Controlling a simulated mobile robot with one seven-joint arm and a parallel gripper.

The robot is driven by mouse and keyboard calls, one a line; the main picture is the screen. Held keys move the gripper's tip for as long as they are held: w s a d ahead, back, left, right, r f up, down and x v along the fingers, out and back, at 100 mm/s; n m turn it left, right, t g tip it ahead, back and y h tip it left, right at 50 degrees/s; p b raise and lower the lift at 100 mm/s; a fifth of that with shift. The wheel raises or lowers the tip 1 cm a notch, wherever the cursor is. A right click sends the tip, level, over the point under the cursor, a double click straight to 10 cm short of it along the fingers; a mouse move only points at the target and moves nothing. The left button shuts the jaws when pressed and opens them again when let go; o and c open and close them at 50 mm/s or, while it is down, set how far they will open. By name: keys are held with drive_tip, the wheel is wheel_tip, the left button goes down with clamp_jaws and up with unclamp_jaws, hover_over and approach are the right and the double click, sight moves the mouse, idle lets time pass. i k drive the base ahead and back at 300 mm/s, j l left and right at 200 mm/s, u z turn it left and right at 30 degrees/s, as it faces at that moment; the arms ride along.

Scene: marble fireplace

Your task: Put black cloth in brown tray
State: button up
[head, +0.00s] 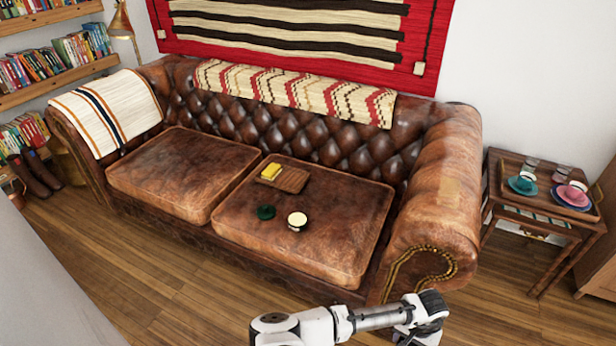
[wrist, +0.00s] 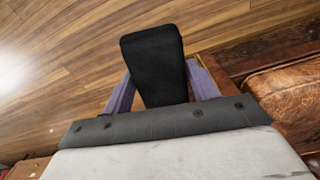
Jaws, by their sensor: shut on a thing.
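My gripper (wrist: 160,86) is shut on the black cloth (wrist: 154,62), which shows as a dark, rounded block between the purple fingers in the wrist view. Wooden floor lies behind it. In the head view my gripper (head: 424,322) is low, in front of the sofa's right arm; its dark end is too small to separate from the cloth. The brown tray (head: 291,182) lies on the sofa's right seat cushion, with a yellow thing (head: 271,171) on its left part. My gripper is well apart from the tray, nearer the camera and to the right.
A dark green dish (head: 266,212) and a cream-topped round thing (head: 297,221) sit on the cushion in front of the tray. The brown leather sofa (head: 160,172) has a high right arm (head: 440,200). A side table (head: 510,200) with dishes stands at right.

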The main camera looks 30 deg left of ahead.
sight(287, 180)
drive_tip(key=i+u, duration=0.2)
drive_tip(key=u, duration=0.25)
drive_tip(key=i+u, duration=0.25)
drive_tip(key=u, duration=0.2)
drive_tip(key=i+u, duration=0.1)
drive_tip(key=u, duration=0.25)
drive_tip(key=i+u, duration=0.1)
drive_tip(key=u, duration=0.3)
drive_tip(key=i+u, duration=0.15)
drive_tip(key=u, duration=0.2)
drive_tip(key=i+j, duration=0.1)
drive_tip(key=i, duration=0.85)
drive_tip(key=i+z, duration=0.4)
drive_tip(key=i+j+z, duration=0.1)
drive_tip(key=z, duration=0.35)
drive_tip(key=i, duration=0.1)
